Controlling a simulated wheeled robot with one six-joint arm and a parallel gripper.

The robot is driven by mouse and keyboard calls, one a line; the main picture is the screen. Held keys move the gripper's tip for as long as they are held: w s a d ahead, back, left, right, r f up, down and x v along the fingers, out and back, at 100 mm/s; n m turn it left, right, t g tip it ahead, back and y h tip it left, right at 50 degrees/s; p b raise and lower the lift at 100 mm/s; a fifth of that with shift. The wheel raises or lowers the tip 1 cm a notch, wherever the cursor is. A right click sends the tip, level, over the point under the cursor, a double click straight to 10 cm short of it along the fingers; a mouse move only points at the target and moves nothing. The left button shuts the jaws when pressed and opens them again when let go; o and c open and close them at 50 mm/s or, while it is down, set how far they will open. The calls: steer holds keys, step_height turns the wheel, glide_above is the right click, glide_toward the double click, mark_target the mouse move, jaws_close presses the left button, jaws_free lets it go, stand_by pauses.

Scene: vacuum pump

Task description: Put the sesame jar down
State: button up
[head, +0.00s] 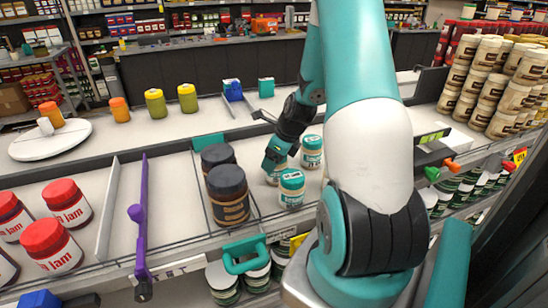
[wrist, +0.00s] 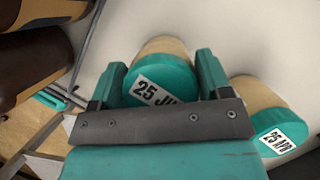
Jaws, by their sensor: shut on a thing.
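The sesame jar is a tan jar with a teal lid; in the wrist view the jar (wrist: 160,82) sits between my gripper's two teal fingers, with a date label starting "25 JU" on its lid. In the head view my gripper (head: 275,160) reaches down over the shelf and is shut on this jar (head: 273,177), which is mostly hidden behind it. I cannot tell whether its base touches the shelf. Matching teal-lidded jars stand close by, one in front (head: 291,188) and one behind to the right (head: 312,151). The wrist view shows a neighbour (wrist: 270,125) marked "25 APR".
Dark brown jars (head: 228,195) stand left of the gripper beyond a thin divider. A purple divider (head: 142,215) and red-lidded jam jars (head: 68,200) are further left. A teal clip (head: 246,253) is on the front edge. The lane between the dividers left of the brown jars is empty.

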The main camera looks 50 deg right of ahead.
steer(key=shift+f, duration=0.15)
steer(key=o, duration=1.2)
